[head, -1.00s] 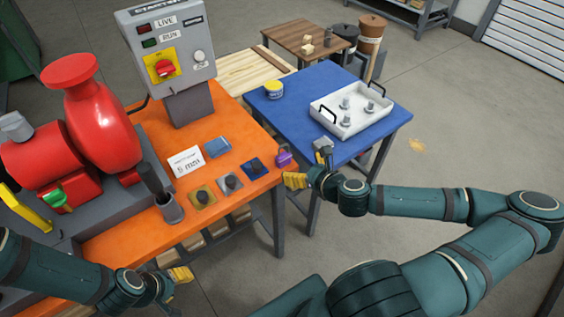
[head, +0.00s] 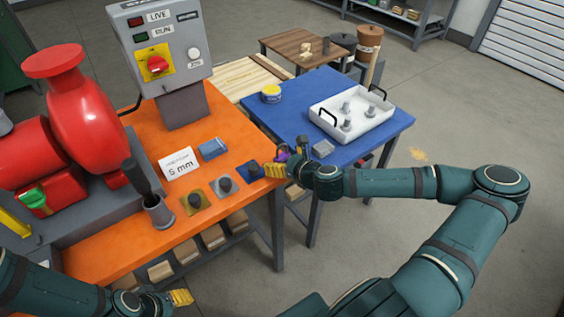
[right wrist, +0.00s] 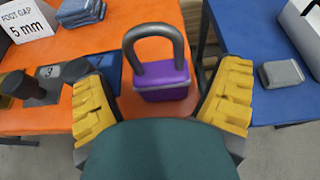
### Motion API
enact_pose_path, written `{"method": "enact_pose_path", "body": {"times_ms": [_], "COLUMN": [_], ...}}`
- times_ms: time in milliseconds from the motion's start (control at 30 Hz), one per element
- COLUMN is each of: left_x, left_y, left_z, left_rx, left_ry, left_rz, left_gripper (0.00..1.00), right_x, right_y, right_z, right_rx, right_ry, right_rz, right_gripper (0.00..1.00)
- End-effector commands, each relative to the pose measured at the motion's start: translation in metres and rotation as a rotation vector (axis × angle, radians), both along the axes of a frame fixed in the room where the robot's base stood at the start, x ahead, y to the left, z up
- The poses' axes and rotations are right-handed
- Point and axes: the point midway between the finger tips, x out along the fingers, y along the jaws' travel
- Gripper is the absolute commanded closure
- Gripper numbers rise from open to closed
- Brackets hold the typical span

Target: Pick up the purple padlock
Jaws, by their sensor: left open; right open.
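The purple padlock (right wrist: 162,82) stands upright at the right edge of the orange bench, its grey shackle up, in the right wrist view. In the head view the padlock (head: 282,154) is partly hidden behind my right gripper (head: 280,166). My right gripper (right wrist: 162,108) is open, with one yellow finger on each side of the padlock in the picture and gaps between; I cannot tell the exact depth between them. My left gripper (head: 182,298) is open and empty at the bottom left of the head view, in front of the orange bench.
The orange bench (head: 110,250) holds a red pump (head: 90,120), a control box (head: 160,50), a "5 mm" card (head: 179,163) and several small plates.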

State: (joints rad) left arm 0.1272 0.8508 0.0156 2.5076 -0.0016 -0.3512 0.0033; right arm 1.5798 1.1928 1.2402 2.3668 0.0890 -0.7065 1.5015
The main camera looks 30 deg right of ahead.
Motion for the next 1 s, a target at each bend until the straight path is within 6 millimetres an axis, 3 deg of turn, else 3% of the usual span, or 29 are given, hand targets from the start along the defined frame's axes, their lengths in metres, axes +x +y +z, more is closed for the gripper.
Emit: {"method": "enact_pose_path", "body": {"times_ms": [33, 200, 467, 567, 700, 1000], "left_x": [0.001, 0.001, 0.002, 0.002, 0.002, 0.001], "left_y": [0.000, 0.000, 0.000, 0.000, 0.000, 0.000], "left_z": [-0.006, -0.008, -0.007, -0.007, -0.007, -0.007], "left_rx": [0.000, 0.000, 0.000, 0.000, 0.000, 0.000], "left_ry": [-0.002, -0.004, -0.004, -0.004, -0.004, -0.004], "left_rz": [0.001, 0.001, 0.001, 0.001, 0.001, 0.001], "left_gripper": [0.53, 0.53, 0.53, 0.53, 0.53, 0.53], "right_x": [0.006, 0.022, 0.023, 0.023, 0.023, 0.023], "right_y": [-0.001, 0.001, 0.001, 0.001, 0.001, 0.001], "right_z": [-0.008, -0.011, -0.012, -0.012, -0.012, -0.010], "right_rx": [0.000, -0.001, 0.000, 0.000, 0.000, -0.001], "right_ry": [0.000, 0.000, 0.000, 0.000, 0.000, 0.000], "right_rz": [0.000, 0.000, -0.001, -0.001, -0.001, 0.000], "right_gripper": [0.11, 0.11, 0.11, 0.40, 0.89, 0.90]}}
